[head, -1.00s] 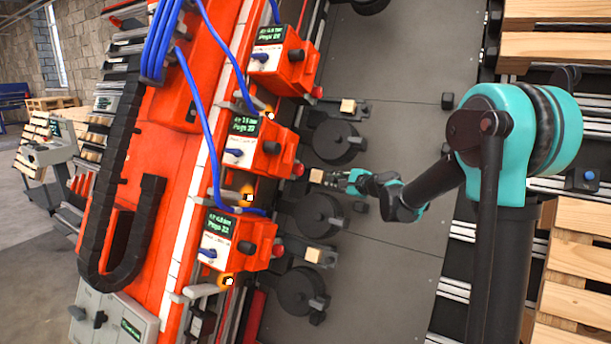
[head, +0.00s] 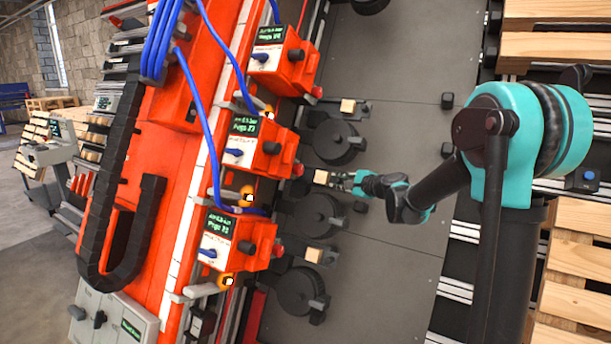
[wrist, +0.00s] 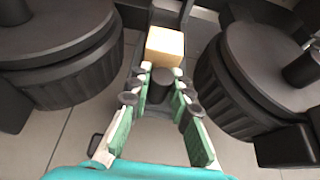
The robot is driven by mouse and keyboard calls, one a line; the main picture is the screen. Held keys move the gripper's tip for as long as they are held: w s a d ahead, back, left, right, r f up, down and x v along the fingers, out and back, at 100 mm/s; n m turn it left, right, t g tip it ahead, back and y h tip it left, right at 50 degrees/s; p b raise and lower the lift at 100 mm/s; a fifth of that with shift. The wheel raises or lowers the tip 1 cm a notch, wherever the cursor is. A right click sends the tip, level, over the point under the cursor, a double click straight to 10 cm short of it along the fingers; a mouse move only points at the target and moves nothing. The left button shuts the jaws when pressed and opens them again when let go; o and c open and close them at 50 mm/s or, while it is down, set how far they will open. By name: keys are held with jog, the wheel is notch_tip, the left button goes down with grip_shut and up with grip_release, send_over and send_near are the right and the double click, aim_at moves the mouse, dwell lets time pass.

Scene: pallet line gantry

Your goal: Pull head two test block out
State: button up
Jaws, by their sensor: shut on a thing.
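The head two test block (head: 321,177), a small pale wooden block, is at the middle orange head (head: 258,150), between two dark round drums. It also shows at the top centre of the wrist view (wrist: 165,46). My gripper (head: 338,179) reaches it from the right. In the wrist view my gripper (wrist: 162,78) has its fingers closed in at the block's near side, around a dark round peg (wrist: 160,86). Whether the pads touch the block or only the peg is hard to tell.
Similar blocks sit at the upper head (head: 347,106) and the lower head (head: 313,255). Dark drums (head: 335,142) stand close on either side of my gripper, also large in the wrist view (wrist: 62,45). Grey floor plate (head: 400,130) is clear to the right. Wooden pallets (head: 560,45) stand far right.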

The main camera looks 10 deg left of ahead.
jog(key=shift+o, duration=0.2)
jog(key=shift+s+d, duration=0.25)
jog(key=shift+d, duration=0.4)
jog(key=shift+s+d, duration=0.25)
jog(key=shift+d, duration=0.4)
jog(key=shift+s+d, duration=0.25)
jog(key=shift+d, duration=0.4)
jog(key=o, duration=0.8)
jog(key=v, duration=0.9)
jog(key=shift+s+d+r, duration=0.55)
jog(key=shift+s+r, duration=0.1)
jog(key=shift+s, duration=0.8)
jog(key=shift+s+d+r, duration=0.55)
jog(key=shift+s+r, duration=0.05)
jog(key=shift+s, duration=0.85)
jog(key=shift+s+d+r, duration=0.55)
jog(key=shift+s+r, duration=0.1)
jog(key=shift+s, duration=0.8)
